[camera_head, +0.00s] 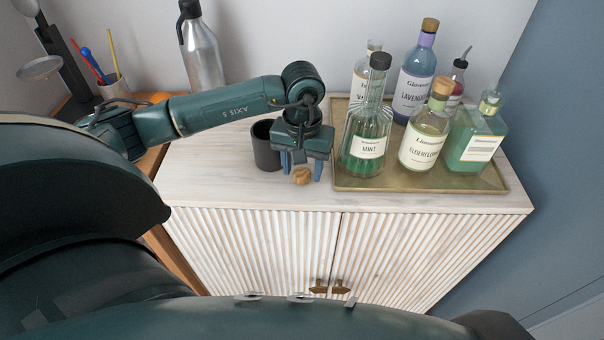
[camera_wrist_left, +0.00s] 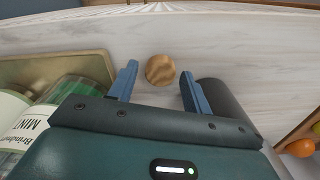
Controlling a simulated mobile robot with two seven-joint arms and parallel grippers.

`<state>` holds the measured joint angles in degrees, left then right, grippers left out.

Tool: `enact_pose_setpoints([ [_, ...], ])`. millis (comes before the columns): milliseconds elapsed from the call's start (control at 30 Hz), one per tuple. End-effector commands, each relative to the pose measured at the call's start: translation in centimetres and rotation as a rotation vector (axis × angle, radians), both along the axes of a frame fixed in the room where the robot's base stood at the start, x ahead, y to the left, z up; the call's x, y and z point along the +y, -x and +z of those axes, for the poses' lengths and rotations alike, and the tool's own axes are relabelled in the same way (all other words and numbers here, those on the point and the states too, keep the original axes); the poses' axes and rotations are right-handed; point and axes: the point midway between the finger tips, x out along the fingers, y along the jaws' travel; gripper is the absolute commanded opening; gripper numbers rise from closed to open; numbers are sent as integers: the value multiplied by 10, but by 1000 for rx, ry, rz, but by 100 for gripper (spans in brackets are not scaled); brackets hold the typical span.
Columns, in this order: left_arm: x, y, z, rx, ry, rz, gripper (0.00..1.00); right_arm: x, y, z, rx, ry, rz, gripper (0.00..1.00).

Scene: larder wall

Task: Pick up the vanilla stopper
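The vanilla stopper is a small round wooden piece (camera_head: 302,176) on the pale cabinet top near its front edge. It also shows in the left wrist view (camera_wrist_left: 160,69). My left gripper (camera_head: 301,166) points down over it with its blue fingers open. In the left wrist view the fingertips (camera_wrist_left: 159,75) appear on either side of the stopper, with a gap at each side. I cannot tell how far the tips are above the top. My right gripper is not in view.
A dark cup (camera_head: 265,146) stands close to the left of my gripper. A brass tray (camera_head: 420,186) to the right holds several bottles, the mint bottle (camera_head: 366,140) nearest. A steel flask (camera_head: 203,55) stands behind. The cabinet's front edge is close to the stopper.

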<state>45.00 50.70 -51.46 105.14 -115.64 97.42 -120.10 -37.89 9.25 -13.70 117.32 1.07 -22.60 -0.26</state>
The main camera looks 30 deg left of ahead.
Motion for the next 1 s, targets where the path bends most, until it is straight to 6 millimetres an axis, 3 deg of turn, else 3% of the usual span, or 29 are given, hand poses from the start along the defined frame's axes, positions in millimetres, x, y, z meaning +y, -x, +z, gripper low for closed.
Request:
enact_pose_setpoints([
  [500,0,0,1,0,0,0,7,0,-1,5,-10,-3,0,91],
  [767,0,-1,7,-3,0,0,7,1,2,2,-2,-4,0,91],
  [1000,0,-2,50,-8,1,-1,7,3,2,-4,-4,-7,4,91],
])
